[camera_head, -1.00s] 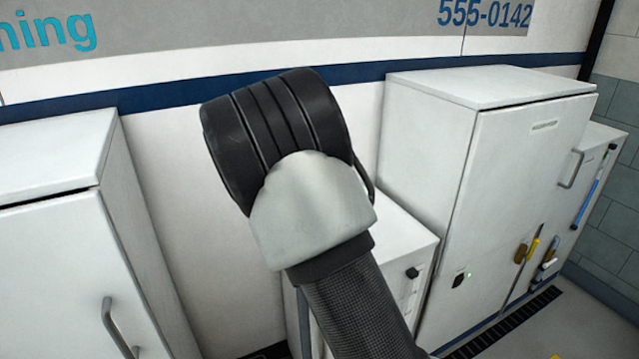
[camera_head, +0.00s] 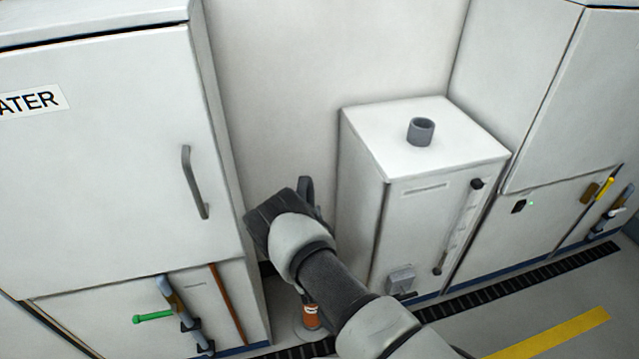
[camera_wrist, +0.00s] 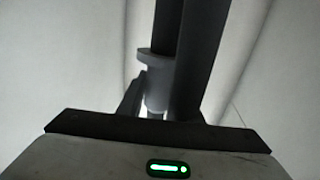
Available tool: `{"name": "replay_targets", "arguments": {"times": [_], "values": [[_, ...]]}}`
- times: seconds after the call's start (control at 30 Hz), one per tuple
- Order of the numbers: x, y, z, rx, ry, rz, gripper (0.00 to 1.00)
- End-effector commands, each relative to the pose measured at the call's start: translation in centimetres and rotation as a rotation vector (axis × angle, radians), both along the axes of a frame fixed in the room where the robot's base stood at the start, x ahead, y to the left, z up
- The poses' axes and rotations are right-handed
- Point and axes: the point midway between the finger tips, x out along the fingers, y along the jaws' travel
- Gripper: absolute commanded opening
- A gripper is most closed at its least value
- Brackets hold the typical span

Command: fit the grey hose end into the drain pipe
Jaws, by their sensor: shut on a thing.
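In the head view my gripper (camera_head: 272,218) is low in the gap between two white cabinets, its fingertips hidden behind my wrist. In the wrist view my gripper (camera_wrist: 158,108) is shut on the grey hose end (camera_wrist: 156,68), a grey piece with a flange. A dark grey hose (camera_head: 306,190) shows as a bent piece just behind my gripper in the head view. A short grey open pipe (camera_head: 421,131) stands upright on the small white cabinet, right of my gripper and apart from it. I cannot tell if it is the drain pipe.
The tall white cabinet (camera_head: 100,150) with a handle is close on the left. The small white cabinet (camera_head: 365,225) is close on the right. A dark floor grating (camera_head: 530,287) runs along the right cabinets.

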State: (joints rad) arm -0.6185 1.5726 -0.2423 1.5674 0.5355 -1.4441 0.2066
Motion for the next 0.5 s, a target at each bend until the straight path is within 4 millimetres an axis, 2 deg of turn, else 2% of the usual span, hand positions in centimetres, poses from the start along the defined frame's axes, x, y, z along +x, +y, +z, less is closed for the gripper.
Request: {"name": "replay_targets", "arguments": {"times": [0.03, 0.1, 0.2, 0.33, 0.5], "values": [[-0.9, 0.1, -3.2, -0.002, 0.002, -0.003, 0.01], [-2.1, 0.2, -6.1, -0.001, 0.003, -0.012, 0.01], [-3.6, 0.2, -9.5, -0.001, 0.000, -0.025, 0.01], [-5.1, -0.1, -12.6, -0.001, 0.000, -0.040, 0.01], [-6.0, -0.3, -14.2, 0.000, -0.004, -0.050, 0.01]]}}
